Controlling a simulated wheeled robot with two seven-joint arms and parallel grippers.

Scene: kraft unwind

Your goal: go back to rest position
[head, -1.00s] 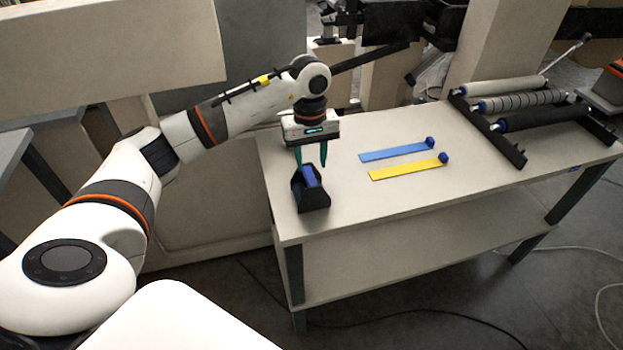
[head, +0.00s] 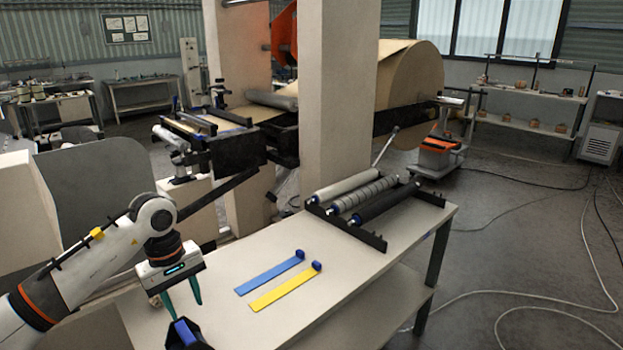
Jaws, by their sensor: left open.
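My left gripper (head: 181,299) is at the lower left of the head view. Its two teal fingers are apart and point down over the near left end of the table (head: 345,290). Just below the fingers is a black holder (head: 203,347) with a blue item (head: 186,332) in it, partly cut off by the bottom edge of the picture. Nothing shows between the fingers. My right gripper is not in view.
A blue strip (head: 269,274) and a yellow strip (head: 285,288) lie on the table. A rack with several rollers (head: 370,205) stands at its far end. Behind are a beige column (head: 335,100) and a large kraft roll (head: 412,85). Cables (head: 540,298) lie on the floor at right.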

